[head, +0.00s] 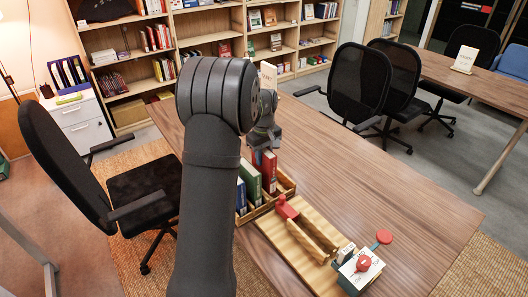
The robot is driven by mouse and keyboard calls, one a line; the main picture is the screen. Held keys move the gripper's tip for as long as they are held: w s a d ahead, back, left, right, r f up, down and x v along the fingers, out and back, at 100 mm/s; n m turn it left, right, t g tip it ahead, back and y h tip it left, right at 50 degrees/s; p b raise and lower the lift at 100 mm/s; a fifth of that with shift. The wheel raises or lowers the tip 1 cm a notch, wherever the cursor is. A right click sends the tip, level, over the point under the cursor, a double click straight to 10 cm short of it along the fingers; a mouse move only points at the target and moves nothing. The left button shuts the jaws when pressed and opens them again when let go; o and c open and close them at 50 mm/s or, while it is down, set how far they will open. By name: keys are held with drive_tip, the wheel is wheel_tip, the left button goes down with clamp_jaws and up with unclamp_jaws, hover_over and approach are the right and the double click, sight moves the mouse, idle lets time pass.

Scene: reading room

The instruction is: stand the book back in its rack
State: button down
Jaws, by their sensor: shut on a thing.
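A red book (267,164) is upright under my gripper (264,150), which is shut on its top edge. The wooden rack (288,186) stands on the table below and around it. A green book (250,183) and a blue book (240,196) stand in the rack, in front of the red one in this view. The lower part of the red book is hidden behind the green book, so I cannot tell whether it is inside a slot or just above it. My arm hides the rack's left side.
A slatted wooden board (298,248) with a red-and-wood item (287,209) lies in front of the rack. A small block with red discs (363,263) is at its right end. The table (385,200) is clear to the right. A white sign (268,76) stands behind my gripper.

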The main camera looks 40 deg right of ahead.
drive_tip(key=shift+f, duration=0.55)
idle(0.4)
wheel_tip(320, 180, down, 2)
drive_tip(key=shift+f, duration=0.15)
idle(0.9)
drive_tip(key=c, duration=1)
unclamp_jaws()
drive_tip(key=shift+c, duration=0.2)
wheel_tip(320, 180, up, 18)
drive_tip(key=shift+f, duration=0.2)
